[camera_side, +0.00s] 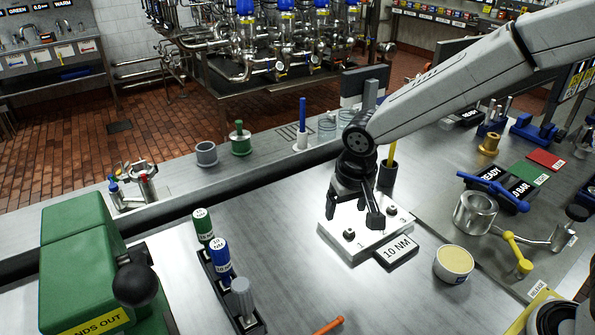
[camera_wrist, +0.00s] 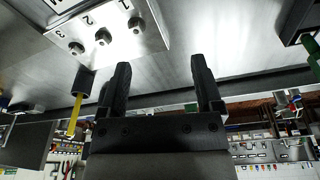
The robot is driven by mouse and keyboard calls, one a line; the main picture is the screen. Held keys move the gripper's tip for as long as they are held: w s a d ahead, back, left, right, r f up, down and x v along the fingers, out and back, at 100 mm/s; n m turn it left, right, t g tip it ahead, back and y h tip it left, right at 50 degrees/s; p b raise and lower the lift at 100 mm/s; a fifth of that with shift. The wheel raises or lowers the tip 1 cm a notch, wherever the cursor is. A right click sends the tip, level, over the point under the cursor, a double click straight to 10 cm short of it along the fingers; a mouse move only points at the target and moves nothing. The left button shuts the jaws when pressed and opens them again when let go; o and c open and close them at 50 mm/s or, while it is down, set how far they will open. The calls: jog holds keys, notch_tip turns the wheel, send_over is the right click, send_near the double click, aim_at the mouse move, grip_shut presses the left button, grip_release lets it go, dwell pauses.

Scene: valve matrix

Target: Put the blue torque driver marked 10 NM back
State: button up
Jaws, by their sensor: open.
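The blue torque driver (camera_side: 219,258) stands upright in the black rack (camera_side: 247,326), between a green driver (camera_side: 203,226) and a grey one (camera_side: 242,298). Its white label appears to read 10 NM. My gripper (camera_side: 357,207) is over the steel block (camera_side: 338,240) with numbered bolts, well to the right of the rack. In the wrist view my gripper (camera_wrist: 160,72) is open, with nothing between its fingers. The block (camera_wrist: 125,45) and its bolts 1, 2 and 3 show there at the upper left. The blue driver is not seen in that view.
A black 10 NM sign (camera_side: 397,252) lies before the block. A tub of yellowish paste (camera_side: 453,264) is to its right. A dark cup with a yellow stick (camera_side: 388,172) stands behind. A green machine (camera_side: 80,265) is left of the rack. Bench between rack and block is clear.

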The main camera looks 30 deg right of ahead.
jog(key=s+d+f+n, duration=0.2)
jog(key=s+d+f, duration=0.1)
jog(key=s+d, duration=0.8)
jog(key=shift+s+d+n+t+y, duration=0.15)
jog(key=shift+n+t+y, duration=0.15)
dwell(0.6)
